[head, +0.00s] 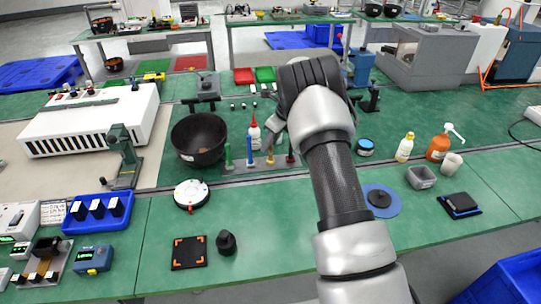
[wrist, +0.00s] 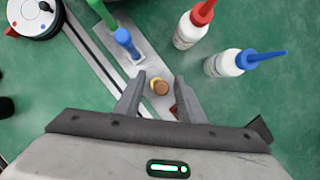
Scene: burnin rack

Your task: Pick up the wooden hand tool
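The wooden hand tool (wrist: 161,88) shows end-on in the wrist view as a small round brown top with a yellow part beside it. It stands in a light grey strip-like rack (wrist: 143,70). In the head view its tan handle (head: 270,158) stands upright between a blue handle (head: 250,152) and a red one (head: 290,154). My gripper (wrist: 160,79) is open, with one finger on each side of the wooden top. I see gaps on both sides, and cannot tell how far the fingertips are above it.
Blue (wrist: 124,38) and green handles stand close beside in the same rack. A red-capped bottle (wrist: 192,25) and a blue-capped bottle (wrist: 225,64) stand just beyond the fingers. A black bowl (head: 198,138) and a white round device (head: 191,194) are to the left.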

